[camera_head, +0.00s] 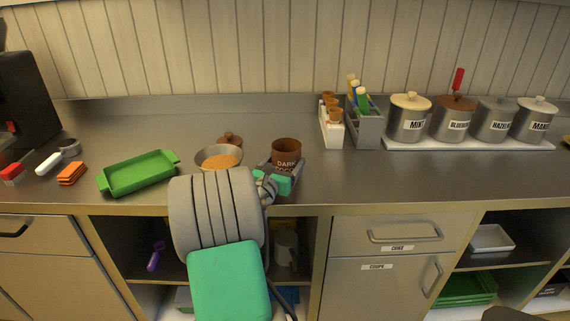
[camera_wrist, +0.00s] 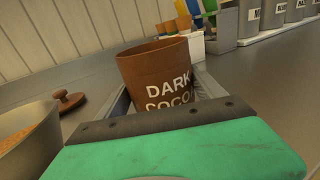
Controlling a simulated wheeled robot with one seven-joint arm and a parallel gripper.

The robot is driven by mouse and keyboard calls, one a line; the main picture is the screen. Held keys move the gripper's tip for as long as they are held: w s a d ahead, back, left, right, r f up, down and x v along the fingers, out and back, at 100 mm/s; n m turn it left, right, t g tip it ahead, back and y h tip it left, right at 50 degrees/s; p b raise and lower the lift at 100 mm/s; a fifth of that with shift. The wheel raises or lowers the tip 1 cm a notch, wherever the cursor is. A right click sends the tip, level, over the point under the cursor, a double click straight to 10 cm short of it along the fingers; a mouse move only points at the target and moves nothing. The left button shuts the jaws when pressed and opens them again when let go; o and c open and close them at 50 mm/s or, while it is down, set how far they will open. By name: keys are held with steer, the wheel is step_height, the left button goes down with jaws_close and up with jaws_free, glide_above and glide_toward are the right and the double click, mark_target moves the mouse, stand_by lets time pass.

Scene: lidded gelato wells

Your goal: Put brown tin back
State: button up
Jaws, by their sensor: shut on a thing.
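The brown tin (camera_head: 287,150) is an open-topped can with white lettering reading "DARK" and, partly hidden, "COCO". It looks upright at the counter's middle. My gripper (camera_head: 284,171) is shut on it, with a finger on each side. In the wrist view the tin (camera_wrist: 155,75) stands between the fingers, and the green gripper body hides its lower part. I cannot tell whether its base touches the counter. A brown lid with a knob (camera_head: 230,139) lies on the counter behind the bowl; it also shows in the wrist view (camera_wrist: 70,101).
A metal bowl (camera_head: 203,163) of orange-brown crumbs is left of the tin. A green tray (camera_head: 140,172) lies farther left. Right are a cone holder (camera_head: 331,134), a grey caddy (camera_head: 367,131) and several labelled lidded tins on a white base (camera_head: 470,144). The right front counter is clear.

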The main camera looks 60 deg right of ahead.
steer(key=shift+f, duration=0.15)
steer(key=o, duration=1.4)
steer(key=shift+r, duration=0.25)
steer(key=a, duration=0.8)
steer(key=s+a, duration=0.1)
steer(key=a, duration=0.3)
steer(key=shift+f, duration=0.1)
steer(key=shift+w, duration=0.1)
